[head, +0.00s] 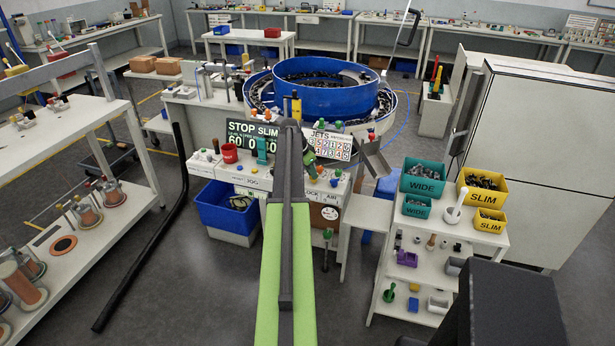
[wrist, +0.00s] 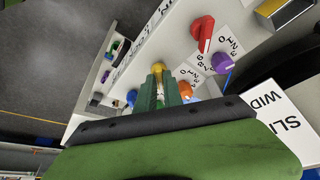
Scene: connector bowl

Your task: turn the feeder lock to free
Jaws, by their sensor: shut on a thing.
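My gripper (wrist: 160,92) shows in the wrist view with its green fingers closed around a yellow knob (wrist: 157,68) on a pale control panel. The knob's tip shows between the fingers; its base and pointer direction are hidden. I cannot read a label naming it as the feeder lock. In the head view my arm reaches over the panel (head: 240,178) in front of the blue bowl (head: 318,88), and the fingertips are too small and covered to make out there.
Close by in the wrist view are a red knob (wrist: 202,30), a purple knob (wrist: 222,63), an orange knob (wrist: 184,90) and a blue knob (wrist: 131,97). A white SLIM/WIDE sign (wrist: 283,112) is at the right. In the head view, a bin shelf (head: 440,228) stands right.

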